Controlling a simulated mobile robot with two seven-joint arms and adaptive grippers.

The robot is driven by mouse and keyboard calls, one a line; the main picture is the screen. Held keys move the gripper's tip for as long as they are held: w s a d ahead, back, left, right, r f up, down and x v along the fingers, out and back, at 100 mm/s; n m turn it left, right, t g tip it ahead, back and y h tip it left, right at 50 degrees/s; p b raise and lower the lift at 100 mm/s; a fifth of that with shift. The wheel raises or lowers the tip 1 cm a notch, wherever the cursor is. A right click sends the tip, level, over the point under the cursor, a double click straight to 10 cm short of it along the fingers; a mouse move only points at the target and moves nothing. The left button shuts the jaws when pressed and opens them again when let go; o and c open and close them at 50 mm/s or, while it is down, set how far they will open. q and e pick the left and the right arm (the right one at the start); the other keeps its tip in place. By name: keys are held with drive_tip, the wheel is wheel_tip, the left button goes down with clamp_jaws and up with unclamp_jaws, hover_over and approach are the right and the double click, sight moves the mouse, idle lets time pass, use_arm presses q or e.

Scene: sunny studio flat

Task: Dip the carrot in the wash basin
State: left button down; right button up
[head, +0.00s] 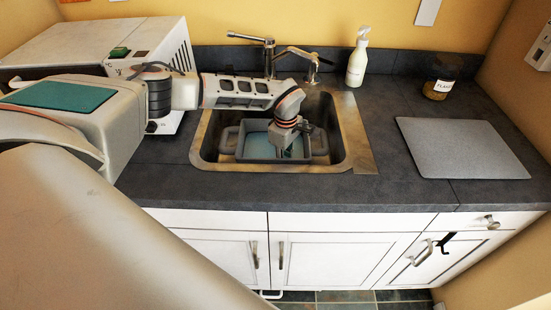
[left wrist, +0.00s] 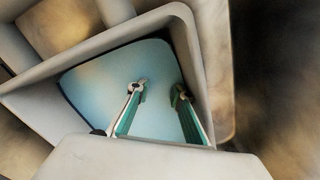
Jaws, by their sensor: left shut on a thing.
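The wash basin (head: 270,160), a grey tub with pale blue water, stands inside the steel sink. In the left wrist view its wall (left wrist: 188,60) surrounds the blue water (left wrist: 110,80). My left gripper (head: 285,153) points down into the tub, its fingertips low at the water. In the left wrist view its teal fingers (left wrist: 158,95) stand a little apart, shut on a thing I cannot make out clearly. No carrot shows elsewhere, so the held thing is most likely the carrot, hidden by the fingers or water. My right gripper is not in view.
The steel sink (head: 358,140) has a tap (head: 270,55) behind it. A spray bottle (head: 357,60) and a labelled jar (head: 440,80) stand at the back right. A grey board (head: 460,145) lies on the right counter. A white appliance (head: 150,50) stands at left.

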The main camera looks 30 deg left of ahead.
use_arm(q)
drive_tip(key=shift+d, duration=0.25)
drive_tip(key=shift+s+a+p, duration=0.15)
drive_tip(key=shift+a+p, duration=0.15)
drive_tip(key=shift+a, duration=0.6)
drive_tip(key=shift+s+a+p, duration=0.15)
drive_tip(key=shift+a+p, duration=0.15)
drive_tip(key=shift+a, duration=0.55)
wheel_tip(320, 180, up, 3)
drive_tip(key=shift+f+p, duration=0.15)
drive_tip(key=shift+p, duration=1.1)
drive_tip(key=shift+r, duration=0.35)
wheel_tip(320, 180, up, 10)
